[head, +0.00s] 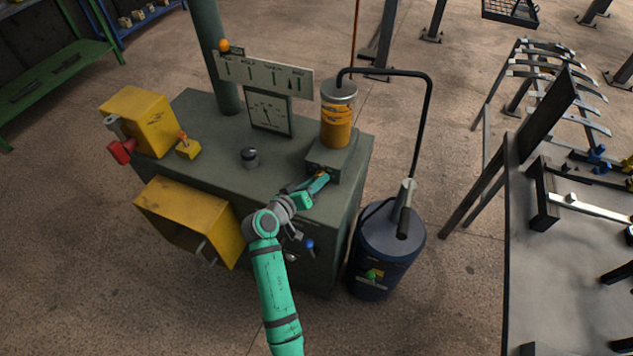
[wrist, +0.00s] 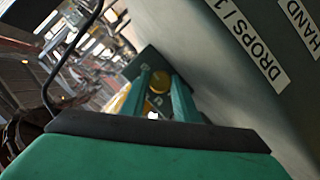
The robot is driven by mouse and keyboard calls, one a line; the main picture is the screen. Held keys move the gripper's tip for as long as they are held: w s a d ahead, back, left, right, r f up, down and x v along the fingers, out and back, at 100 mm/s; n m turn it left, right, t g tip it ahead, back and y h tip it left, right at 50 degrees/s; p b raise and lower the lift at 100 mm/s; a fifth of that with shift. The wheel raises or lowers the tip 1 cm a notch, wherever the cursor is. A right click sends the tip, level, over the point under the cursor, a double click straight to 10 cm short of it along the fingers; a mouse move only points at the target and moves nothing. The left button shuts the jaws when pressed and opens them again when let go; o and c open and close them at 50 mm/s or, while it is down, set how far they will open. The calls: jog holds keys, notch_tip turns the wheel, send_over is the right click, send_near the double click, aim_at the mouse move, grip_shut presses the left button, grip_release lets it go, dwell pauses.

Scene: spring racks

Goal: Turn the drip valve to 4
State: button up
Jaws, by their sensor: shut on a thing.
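My gripper (head: 323,178) reaches over the front of the machine cabinet to the small dark block under the orange oil reservoir (head: 336,125). In the head view the fingers hide most of this knob. Its setting and the number 4 cannot be read in either view. A label beginning "DROPS / 1" (wrist: 258,52) is on the grey panel in the wrist view.
The grey-green cabinet (head: 215,115) carries a gauge (head: 269,112), a scale plate (head: 264,75), a black knob (head: 249,158) and yellow boxes (head: 145,118). A dark blue drum (head: 387,250) with a black hose stands close on the right. A rack table (head: 530,230) is farther right.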

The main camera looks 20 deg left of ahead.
jog(key=o, duration=1.1)
jog(key=shift+c, duration=0.2)
jog(key=shift+f, duration=0.1)
jog(key=shift+s+a+f, duration=0.1)
